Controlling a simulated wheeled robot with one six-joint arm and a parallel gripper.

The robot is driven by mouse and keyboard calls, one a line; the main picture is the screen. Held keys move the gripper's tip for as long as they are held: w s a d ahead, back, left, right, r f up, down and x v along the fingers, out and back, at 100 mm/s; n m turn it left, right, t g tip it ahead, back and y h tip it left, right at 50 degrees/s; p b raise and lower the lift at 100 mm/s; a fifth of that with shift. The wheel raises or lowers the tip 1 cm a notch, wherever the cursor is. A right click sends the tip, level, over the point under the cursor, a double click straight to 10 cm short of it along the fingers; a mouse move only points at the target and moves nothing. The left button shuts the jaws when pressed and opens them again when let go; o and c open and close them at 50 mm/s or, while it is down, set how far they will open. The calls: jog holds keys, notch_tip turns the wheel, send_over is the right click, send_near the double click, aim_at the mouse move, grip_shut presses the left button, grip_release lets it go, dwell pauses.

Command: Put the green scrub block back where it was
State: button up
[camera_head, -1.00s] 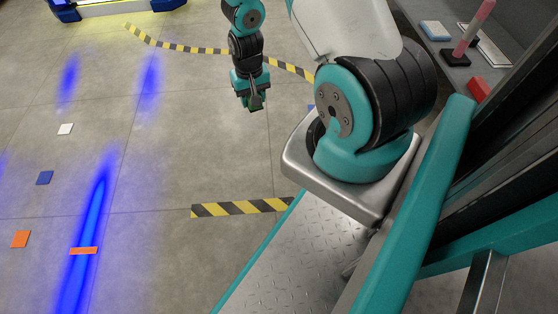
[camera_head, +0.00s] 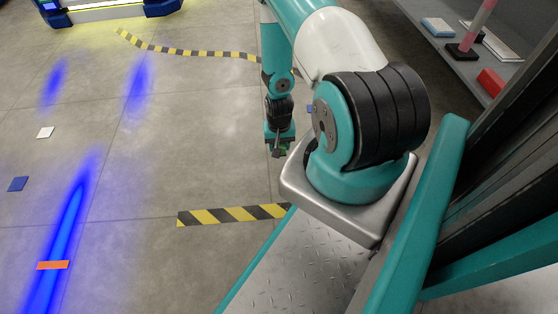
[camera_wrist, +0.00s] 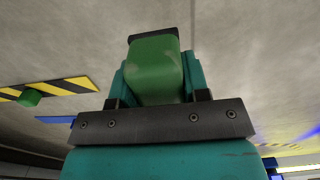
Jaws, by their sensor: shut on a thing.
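My gripper (camera_head: 279,148) hangs low over the concrete floor, left of my arm's base in the head view. It is shut on the green scrub block (camera_wrist: 155,76), which fills the space between the teal fingers in the wrist view. In the head view only a small dark green bit of the block (camera_head: 286,150) shows at the fingertips. The place it came from cannot be told from these frames.
Another small green object (camera_wrist: 30,97) is by striped floor tape (camera_wrist: 62,86) in the wrist view. A white tile (camera_head: 45,132), a blue tile (camera_head: 18,184) and an orange strip (camera_head: 53,265) lie on the floor at left. A grey shelf (camera_head: 440,48) with a red block (camera_head: 491,82) is upper right.

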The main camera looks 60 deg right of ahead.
jog(key=shift+f+b, duration=1.4)
jog(key=shift+f, duration=1.3)
jog(key=shift+f, duration=0.2)
jog(key=o, duration=0.9)
jog(key=shift+r, duration=0.15)
notch_tip(320, 180, up, 12)
jog(key=p, duration=0.8)
jog(key=shift+r, duration=0.15)
